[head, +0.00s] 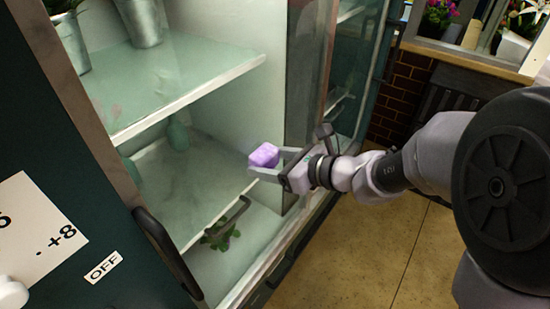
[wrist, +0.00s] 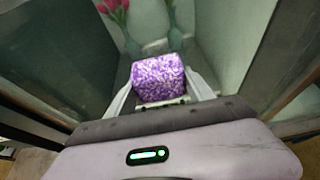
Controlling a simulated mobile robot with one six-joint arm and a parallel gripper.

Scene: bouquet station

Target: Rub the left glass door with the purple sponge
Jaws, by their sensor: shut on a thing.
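My gripper (head: 268,168) is shut on the purple sponge (head: 264,155) at the front of the glass-fronted cabinet, level with the space below its upper shelf. In the wrist view the speckled purple sponge (wrist: 158,78) sits between the two pale fingers of my gripper (wrist: 162,96). On the cabinet's left is a dark door frame with a black handle (head: 166,255). I cannot tell where the left door's clear glass lies, or whether the sponge touches any glass.
The upper shelf (head: 190,75) holds metal buckets (head: 140,20). Green vases (head: 178,133) stand lower inside. A dark-framed glass panel (head: 305,75) is right of the sponge. A teal panel with an OFF label (head: 103,267) is at far left. The tiled floor (head: 350,265) in front is clear.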

